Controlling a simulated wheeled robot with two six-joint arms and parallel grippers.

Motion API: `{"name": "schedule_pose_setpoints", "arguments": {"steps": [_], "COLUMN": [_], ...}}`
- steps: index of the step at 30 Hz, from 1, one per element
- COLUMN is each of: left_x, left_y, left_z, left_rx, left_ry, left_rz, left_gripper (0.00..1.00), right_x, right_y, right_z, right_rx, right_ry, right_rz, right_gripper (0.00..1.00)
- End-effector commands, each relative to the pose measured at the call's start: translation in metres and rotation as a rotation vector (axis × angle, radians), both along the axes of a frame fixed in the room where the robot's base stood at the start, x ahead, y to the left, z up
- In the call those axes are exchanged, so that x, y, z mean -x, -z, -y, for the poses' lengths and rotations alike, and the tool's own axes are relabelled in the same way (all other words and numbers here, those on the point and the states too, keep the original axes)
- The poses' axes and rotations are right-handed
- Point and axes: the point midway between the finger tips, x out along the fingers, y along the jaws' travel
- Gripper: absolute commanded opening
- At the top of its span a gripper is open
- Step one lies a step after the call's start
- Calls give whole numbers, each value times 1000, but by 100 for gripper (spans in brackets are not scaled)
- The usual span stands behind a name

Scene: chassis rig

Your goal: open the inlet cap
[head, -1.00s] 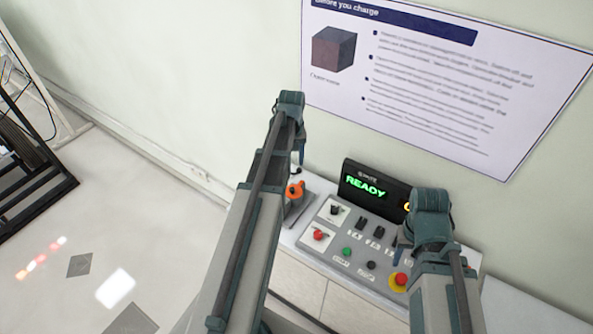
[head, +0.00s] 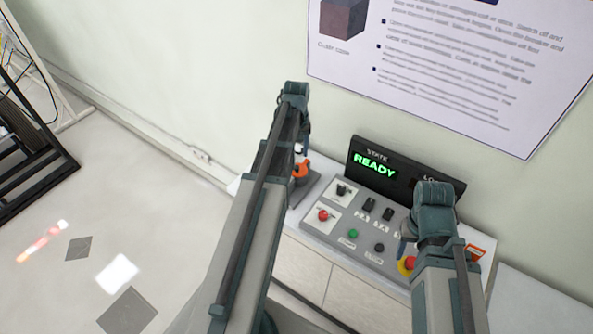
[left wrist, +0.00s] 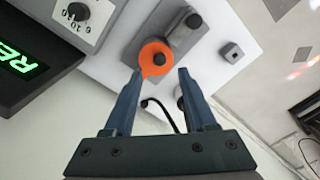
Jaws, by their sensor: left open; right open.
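An orange round part with a dark centre knob (left wrist: 155,58) sits on a grey block on the white bench; it also shows in the head view (head: 301,170), partly behind my left arm. It may be the inlet cap; I cannot tell for certain. My left gripper (left wrist: 160,73) is open and empty, its fingertips either side of the orange part's near edge in the picture; contact is not clear. In the head view my left gripper (head: 304,140) hangs above it. My right gripper (head: 409,238) is over the control panel's right side, its fingers mostly hidden.
The control panel (head: 350,222) has knobs, switches and a red button. A dark display (head: 405,180) reading READY stands behind it. A thin black cable (left wrist: 160,108) lies near my left fingers. A poster (head: 450,75) is on the wall.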

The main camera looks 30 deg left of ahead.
Motion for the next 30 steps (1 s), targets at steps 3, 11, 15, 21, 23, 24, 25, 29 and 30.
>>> {"name": "schedule_pose_setpoints", "arguments": {"steps": [3, 11, 15, 21, 23, 24, 25, 29, 30], "left_x": [0, 0, 0, 0, 0, 0, 0, 0, 0], "left_y": [25, 56, 61, 60, 60, 60, 60, 60, 60], "left_z": [0, 0, 0, 0, 0, 0, 0, 0, 0], "left_rx": [0, 0, 0, 0, 0, 0, 0, 0, 0], "left_ry": [0, 0, 0, 0, 0, 0, 0, 0, 0], "left_rz": [0, 0, 0, 0, 0, 0, 0, 0, 0], "left_gripper": [57, 57, 57, 57, 57, 51, 46, 23, 15], "right_x": [0, 0, 0, 0, 0, 0, 0, 0, 0], "right_y": [25, 56, 61, 60, 60, 60, 60, 60, 60], "right_z": [0, 0, 0, 0, 0, 0, 0, 0, 0], "right_rx": [0, 0, 0, 0, 0, 0, 0, 0, 0], "right_ry": [0, 1, 2, 2, 2, 2, 2, 2, 2], "right_rz": [0, 0, 0, 0, 0, 0, 0, 0, 0], "right_gripper": [50, 50, 50, 50, 50, 50, 50, 50, 50]}}
